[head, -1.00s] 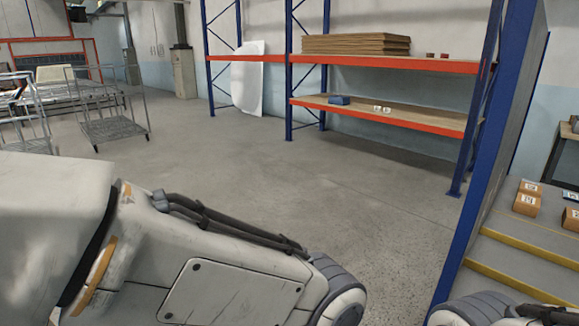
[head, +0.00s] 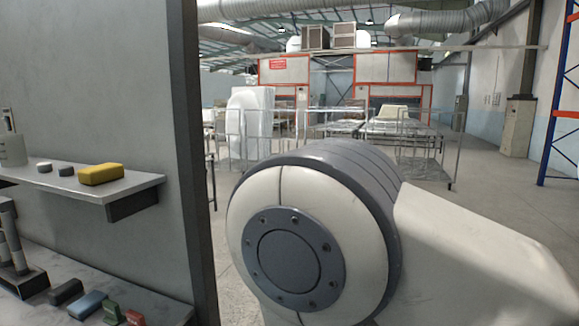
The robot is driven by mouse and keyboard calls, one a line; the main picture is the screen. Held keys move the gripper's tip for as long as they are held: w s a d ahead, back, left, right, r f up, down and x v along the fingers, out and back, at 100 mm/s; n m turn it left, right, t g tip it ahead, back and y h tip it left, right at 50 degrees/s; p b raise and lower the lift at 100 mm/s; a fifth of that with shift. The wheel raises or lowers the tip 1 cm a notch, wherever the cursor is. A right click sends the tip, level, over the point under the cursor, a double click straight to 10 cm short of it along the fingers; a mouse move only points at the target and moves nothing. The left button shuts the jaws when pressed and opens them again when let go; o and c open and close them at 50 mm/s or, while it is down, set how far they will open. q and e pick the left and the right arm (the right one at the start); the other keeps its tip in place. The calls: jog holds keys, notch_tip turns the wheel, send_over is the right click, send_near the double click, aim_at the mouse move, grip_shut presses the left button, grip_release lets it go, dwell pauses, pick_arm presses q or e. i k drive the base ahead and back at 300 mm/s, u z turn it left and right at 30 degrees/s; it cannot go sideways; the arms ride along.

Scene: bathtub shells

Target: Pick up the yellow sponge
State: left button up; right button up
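The yellow sponge (head: 101,174) is a small yellow block in the head view at the left. It lies near the front right end of a narrow light shelf (head: 140,184) fixed to a grey panel. Two small dark and grey pieces lie on the shelf to its left. A large white and grey joint of my own arm fills the lower middle of the view, well to the right of the sponge. Neither of my grippers shows in the frame.
A lower surface (head: 160,306) holds a blue block (head: 87,304), a green block (head: 115,313) and other small items. A pale bottle (head: 11,145) stands at the left edge. The grey panel (head: 100,80) ends in a dark post (head: 190,120).

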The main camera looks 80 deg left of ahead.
aim_at(100, 174)
jog(key=u, duration=1.55)
jog(key=i, duration=1.3)
jog(key=u, duration=3.15)
